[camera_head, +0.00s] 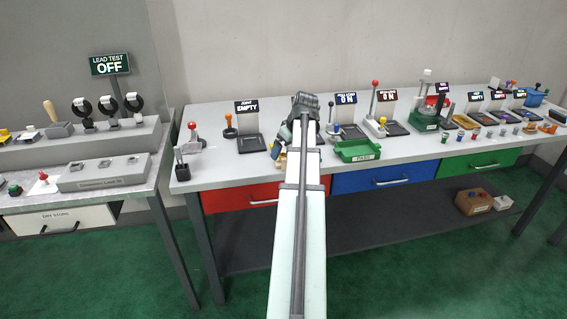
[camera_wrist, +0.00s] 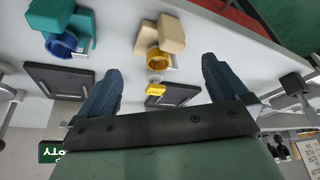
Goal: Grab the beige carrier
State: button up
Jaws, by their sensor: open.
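The beige carrier (camera_wrist: 160,35) lies on the light tabletop in the wrist view, a blocky piece with a yellow ring at its lower end and a small yellow part below. In the head view, a small beige patch (camera_head: 280,162) shows beside my arm, which hides most of that spot. My gripper (camera_wrist: 160,70) is open and empty. Its two dark blue fingers stand wide apart, left and right of the carrier's line, with the carrier beyond the tips. In the head view my gripper (camera_head: 283,138) is partly hidden by my arm.
A teal carrier (camera_wrist: 62,25) with a blue ring stands left of the beige one in the wrist view. Dark pads (camera_wrist: 58,80) lie near the fingers. In the head view, a green PASS tray (camera_head: 358,156) is right of my arm, and a JOINT EMPTY sign (camera_head: 246,106) stands left.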

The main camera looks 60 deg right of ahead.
aim_at(283, 154)
jog(key=shift+x, duration=2.5)
jog(key=shift+w+d, duration=0.15)
jog(key=shift+d, duration=0.05)
jog(key=shift+c, duration=0.5)
jog(key=shift+r, duration=0.1)
jog(key=c, duration=1.1)
jog(key=shift+r, duration=0.1)
